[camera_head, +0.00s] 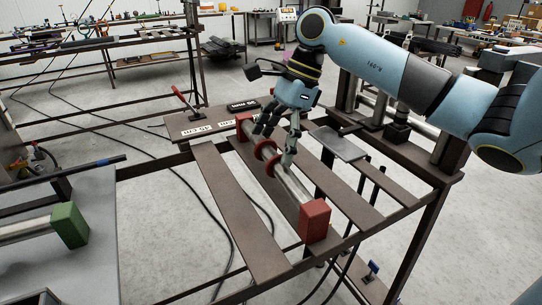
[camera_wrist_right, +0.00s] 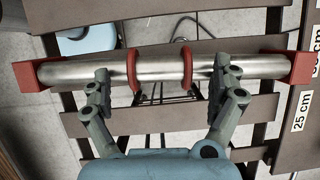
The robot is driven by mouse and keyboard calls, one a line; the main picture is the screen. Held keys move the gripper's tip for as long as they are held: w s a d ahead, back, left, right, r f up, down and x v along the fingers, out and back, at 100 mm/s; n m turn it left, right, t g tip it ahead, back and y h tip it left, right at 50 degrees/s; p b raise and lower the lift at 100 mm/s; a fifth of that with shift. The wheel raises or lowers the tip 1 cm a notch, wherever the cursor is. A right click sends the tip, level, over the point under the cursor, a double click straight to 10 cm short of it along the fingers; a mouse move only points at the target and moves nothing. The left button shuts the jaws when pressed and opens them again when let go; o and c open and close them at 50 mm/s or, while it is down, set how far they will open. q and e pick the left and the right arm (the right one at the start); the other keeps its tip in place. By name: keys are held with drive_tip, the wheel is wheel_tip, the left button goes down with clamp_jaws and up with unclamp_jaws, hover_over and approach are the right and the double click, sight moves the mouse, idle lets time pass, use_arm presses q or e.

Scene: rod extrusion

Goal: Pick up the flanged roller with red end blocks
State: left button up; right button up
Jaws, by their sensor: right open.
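The flanged roller (camera_head: 291,184) lies along the slatted metal rack, with a red block at each end and two red flanges near its middle. In the right wrist view the silver roller (camera_wrist_right: 160,68) runs across the upper picture, with both red end blocks in sight. My right gripper (camera_head: 276,146) is open and empty over the middle of the roller. In the wrist view its fingers (camera_wrist_right: 160,84) are spread along the roller's length, one outside each flange. I cannot tell whether they touch it. My left gripper is out of view.
A grey table (camera_head: 65,270) at the left holds a bar with a green end block (camera_head: 70,225). A board with length labels (camera_head: 196,128) and a red-handled lever (camera_head: 184,100) are at the rack's far end. A flat grey plate (camera_head: 338,144) is right of the roller.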

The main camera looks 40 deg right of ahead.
drive_tip(key=c, duration=1.8)
drive_tip(key=shift+r, duration=0.2)
